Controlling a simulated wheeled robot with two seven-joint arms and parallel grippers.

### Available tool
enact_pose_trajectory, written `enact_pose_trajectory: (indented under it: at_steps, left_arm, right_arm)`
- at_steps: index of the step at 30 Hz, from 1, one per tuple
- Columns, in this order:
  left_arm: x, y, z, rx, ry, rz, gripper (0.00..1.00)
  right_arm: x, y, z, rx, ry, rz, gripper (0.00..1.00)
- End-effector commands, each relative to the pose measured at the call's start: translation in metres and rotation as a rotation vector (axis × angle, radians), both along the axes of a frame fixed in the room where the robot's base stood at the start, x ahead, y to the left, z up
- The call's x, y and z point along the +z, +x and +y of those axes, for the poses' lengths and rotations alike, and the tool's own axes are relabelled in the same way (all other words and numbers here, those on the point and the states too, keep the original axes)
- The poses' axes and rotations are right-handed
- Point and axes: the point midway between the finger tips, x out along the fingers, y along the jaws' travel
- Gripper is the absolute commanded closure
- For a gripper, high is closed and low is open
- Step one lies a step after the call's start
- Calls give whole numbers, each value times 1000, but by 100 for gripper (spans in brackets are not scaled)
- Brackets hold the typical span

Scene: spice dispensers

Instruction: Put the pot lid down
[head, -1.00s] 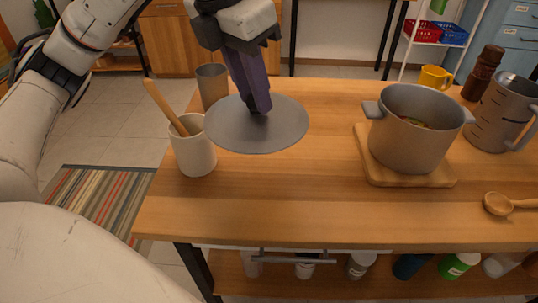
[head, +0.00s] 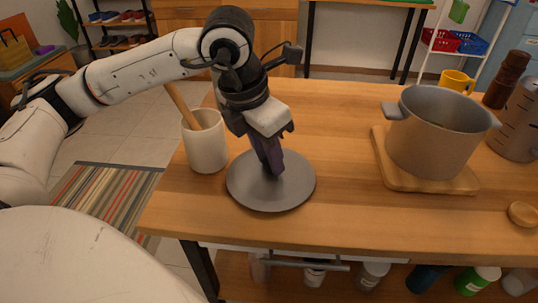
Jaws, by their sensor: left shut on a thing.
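The pot lid (head: 295,185) is a flat grey disc at the left part of the wooden table, close over the table top or resting on it; I cannot tell which. My left gripper (head: 272,172) comes down from above and is shut on the lid's knob, which its fingers hide. The grey pot (head: 440,140) stands uncovered on a wooden board (head: 388,165) to the right. My right gripper is not in view.
A white crock (head: 206,148) with a wooden handle in it stands just left of the lid. A yellow mug (head: 456,80), a pepper mill (head: 507,78) and a metal jug (head: 518,120) are at the right. The table between lid and board is clear.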

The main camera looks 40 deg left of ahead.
Motion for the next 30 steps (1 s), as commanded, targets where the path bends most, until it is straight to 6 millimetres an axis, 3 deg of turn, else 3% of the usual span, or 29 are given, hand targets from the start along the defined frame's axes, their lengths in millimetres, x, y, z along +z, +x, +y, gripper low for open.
enact_pose_trajectory:
  at_steps: [7,8,11,23,30]
  left_arm:
    - [-4,0,0,0,0,-1,100]
    - [-2,0,0,0,0,0,71]
    - [-2,0,0,0,0,0,58]
    - [7,0,0,0,0,-2,58]
    - [54,-12,3,1,-1,-6,58]
  right_arm:
    - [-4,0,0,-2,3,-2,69]
    - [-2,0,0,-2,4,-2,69]
    - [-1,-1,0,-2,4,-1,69]
    - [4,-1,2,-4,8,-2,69]
    - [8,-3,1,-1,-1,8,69]
